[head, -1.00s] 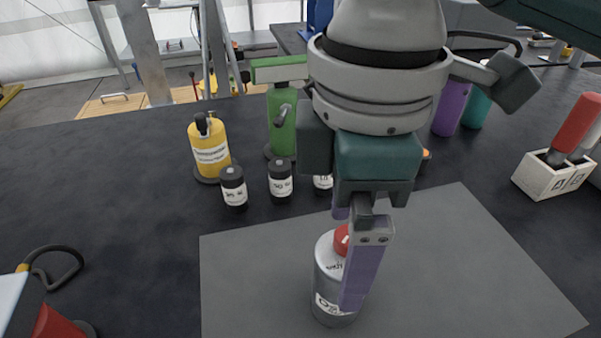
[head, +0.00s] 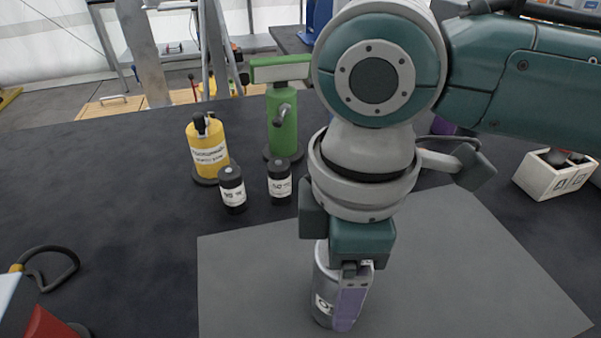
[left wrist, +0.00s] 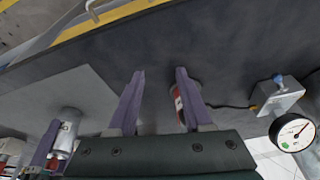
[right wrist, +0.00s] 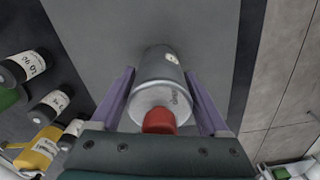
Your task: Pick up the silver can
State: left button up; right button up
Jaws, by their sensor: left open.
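The silver can (head: 323,285) stands upright on the grey mat (head: 250,290) in the head view, its top hidden by my right gripper. My right gripper (head: 342,318) points down around it, with one purple finger in front of the can. In the right wrist view the silver can (right wrist: 160,85) with its red cap (right wrist: 159,121) lies between the fingers of my right gripper (right wrist: 159,72). They are spread wide, one on each side. My left gripper (left wrist: 159,72) is open and empty in the left wrist view. The can (left wrist: 68,122) also shows there at left.
A yellow bottle (head: 209,150), a green bottle (head: 283,125) and black jars (head: 232,188) stand behind the mat. A red object (left wrist: 180,106) and a gauge (left wrist: 295,132) are near my left gripper. The mat's right side is clear.

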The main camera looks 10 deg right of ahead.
grip_shut()
dwell(0.4)
